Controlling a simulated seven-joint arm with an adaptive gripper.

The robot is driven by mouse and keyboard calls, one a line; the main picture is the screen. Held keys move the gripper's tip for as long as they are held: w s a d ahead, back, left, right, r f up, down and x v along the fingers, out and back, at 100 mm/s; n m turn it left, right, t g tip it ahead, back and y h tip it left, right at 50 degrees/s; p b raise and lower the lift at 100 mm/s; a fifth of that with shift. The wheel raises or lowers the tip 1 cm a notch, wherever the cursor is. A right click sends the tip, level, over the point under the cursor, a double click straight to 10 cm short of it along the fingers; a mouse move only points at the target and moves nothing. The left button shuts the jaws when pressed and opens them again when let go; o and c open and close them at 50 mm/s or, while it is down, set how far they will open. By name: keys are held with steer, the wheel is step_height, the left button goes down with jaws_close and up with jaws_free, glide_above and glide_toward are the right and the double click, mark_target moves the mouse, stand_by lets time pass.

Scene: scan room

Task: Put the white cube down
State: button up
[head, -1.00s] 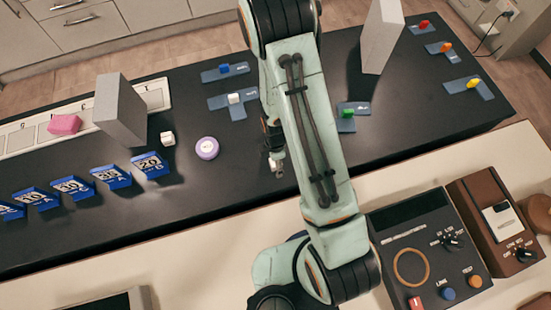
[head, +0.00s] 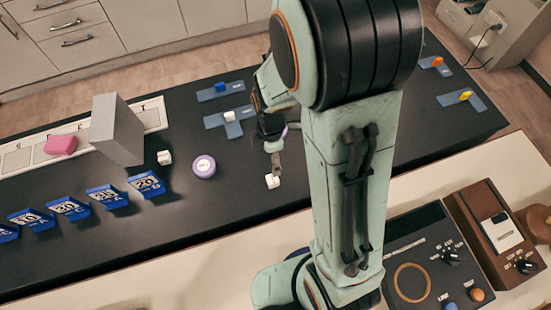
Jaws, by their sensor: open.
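A small white cube (head: 272,181) is at the tip of my gripper (head: 272,155), over the black tabletop right of the purple round thing. My gripper points down and is open. The cube shows just below its fingertips; I cannot tell whether they still touch or whether the cube fully rests on the table. A second white cube (head: 164,157), with marks on it, stands left of the purple round thing. A third white cube (head: 229,116) sits on a blue T-shaped pad (head: 217,122).
A purple round thing (head: 204,167) lies left of my gripper. A control box (head: 432,250) is at the front right. Black tabletop around the cube is clear.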

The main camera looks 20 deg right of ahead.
steer(key=s+a+r+m, duration=0.1)
steer(key=s+r+m, duration=1.3)
steer(key=m, duration=0.2)
steer(key=shift+s+a+y, duration=0.25)
steer(key=shift+y, duration=0.15)
